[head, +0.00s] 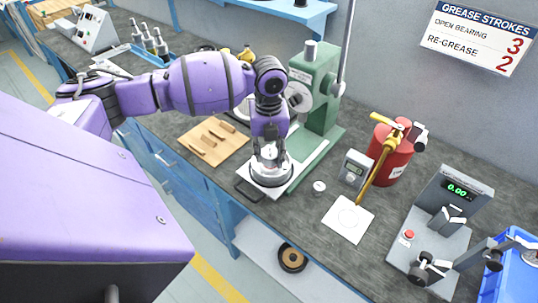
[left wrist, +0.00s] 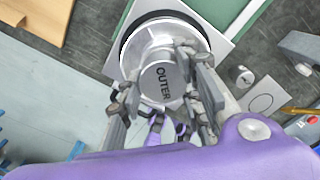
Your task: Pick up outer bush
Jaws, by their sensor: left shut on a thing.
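The outer bush (left wrist: 160,80) is a silver cylinder marked OUTER, seen end-on in the left wrist view. My left gripper (head: 269,156) points down over it, with its fingers shut on the bush from two sides. In the head view the fingers hide most of the bush. Below it is a wide silver disc with a black ring (head: 270,175), on a pale plate (head: 250,190) at the foot of the green press. I cannot tell whether the bush touches the disc.
The green press (head: 315,90) stands close behind my left gripper. A wooden board (head: 226,147) with small pieces lies left. A red canister (head: 390,155), a small grey meter (head: 355,168), a white sheet (head: 348,222) and a gauge stand (head: 440,220) are to the right.

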